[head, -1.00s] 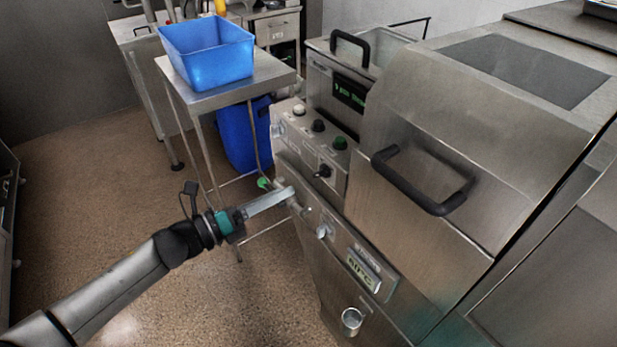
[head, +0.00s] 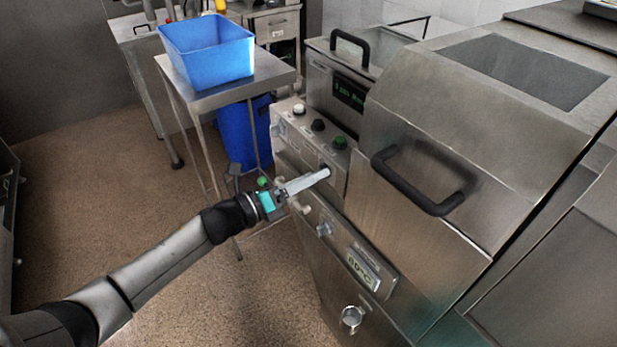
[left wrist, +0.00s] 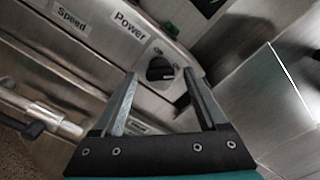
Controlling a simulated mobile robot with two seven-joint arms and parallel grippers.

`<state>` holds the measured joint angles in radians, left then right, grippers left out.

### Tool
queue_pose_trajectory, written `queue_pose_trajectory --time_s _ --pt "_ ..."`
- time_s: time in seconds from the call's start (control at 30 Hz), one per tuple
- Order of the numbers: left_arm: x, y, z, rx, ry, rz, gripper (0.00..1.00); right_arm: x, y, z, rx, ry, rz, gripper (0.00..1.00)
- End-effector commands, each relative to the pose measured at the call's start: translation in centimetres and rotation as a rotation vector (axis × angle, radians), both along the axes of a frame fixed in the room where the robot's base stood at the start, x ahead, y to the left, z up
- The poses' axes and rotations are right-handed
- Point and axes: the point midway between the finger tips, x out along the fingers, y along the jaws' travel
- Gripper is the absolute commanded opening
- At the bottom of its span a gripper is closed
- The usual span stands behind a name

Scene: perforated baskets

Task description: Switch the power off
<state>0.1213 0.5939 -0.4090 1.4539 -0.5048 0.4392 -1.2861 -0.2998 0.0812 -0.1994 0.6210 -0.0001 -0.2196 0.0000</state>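The power switch (left wrist: 160,69) is a black rotary knob under the "Power" label in the left wrist view. It sits on the front control panel (head: 300,135) of the steel machine. My left gripper (left wrist: 158,78) is open, with its two fingers on either side of the knob. I cannot tell whether the fingers touch it. In the head view the left gripper (head: 326,173) reaches the panel and hides the switch. My right gripper is not in view.
A black handle (head: 415,185) sticks out of the machine's cover to the right of the switch. Several knobs sit higher on the panel. A blue basket (head: 207,52) stands on a steel table behind. Pipe fittings (left wrist: 40,115) stick out at lower left in the wrist view.

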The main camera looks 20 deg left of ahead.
Motion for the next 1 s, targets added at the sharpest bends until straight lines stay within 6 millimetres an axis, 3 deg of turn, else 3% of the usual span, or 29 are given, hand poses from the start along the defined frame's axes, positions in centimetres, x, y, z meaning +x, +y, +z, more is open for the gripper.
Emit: queue_pose_trajectory --time_s 0.07,0.63,1.0 --pt "-0.02 -0.01 0.0 0.0 0.0 0.0 0.66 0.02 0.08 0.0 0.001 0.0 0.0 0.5" --pt "-0.04 0.01 0.01 0.0 -0.001 -0.001 0.02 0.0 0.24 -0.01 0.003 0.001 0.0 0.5" --pt "-0.03 0.02 0.03 -0.019 0.015 0.0 0.0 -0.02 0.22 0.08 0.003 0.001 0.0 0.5"
